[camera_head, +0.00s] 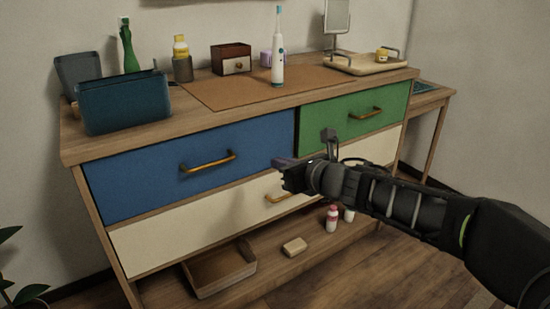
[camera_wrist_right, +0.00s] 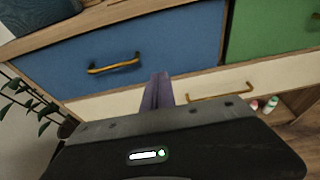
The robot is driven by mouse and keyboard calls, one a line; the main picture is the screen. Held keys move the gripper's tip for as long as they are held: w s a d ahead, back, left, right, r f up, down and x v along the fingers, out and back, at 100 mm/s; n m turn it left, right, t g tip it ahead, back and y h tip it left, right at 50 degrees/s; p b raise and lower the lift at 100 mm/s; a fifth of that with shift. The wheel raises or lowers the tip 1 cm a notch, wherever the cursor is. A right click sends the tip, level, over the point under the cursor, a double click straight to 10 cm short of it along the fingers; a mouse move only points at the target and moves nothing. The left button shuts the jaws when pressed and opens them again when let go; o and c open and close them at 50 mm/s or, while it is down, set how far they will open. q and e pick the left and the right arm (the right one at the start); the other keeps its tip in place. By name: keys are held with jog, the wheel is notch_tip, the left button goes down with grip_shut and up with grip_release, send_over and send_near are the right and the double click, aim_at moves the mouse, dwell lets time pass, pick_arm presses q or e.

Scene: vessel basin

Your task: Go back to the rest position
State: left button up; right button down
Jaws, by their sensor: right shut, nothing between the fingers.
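My right gripper (camera_head: 284,164) reaches in from the right in the head view. It hangs in front of the dresser, before the seam between the blue drawer (camera_head: 135,181) and the cream drawer (camera_head: 150,240). Its fingers are shut and hold nothing; they also show together in the right wrist view (camera_wrist_right: 158,90). It looks apart from the brass handles. My left gripper is not in view.
The blue drawer, green drawer (camera_head: 340,118) and cream drawers are all closed. The dresser top holds a teal bin (camera_head: 125,102), a white electric toothbrush (camera_head: 278,60) and a small wooden box (camera_head: 231,60). A wooden tray (camera_head: 219,272), block (camera_head: 294,246) and bottles (camera_head: 332,219) sit on the lower shelf.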

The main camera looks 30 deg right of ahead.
dwell(0.6)
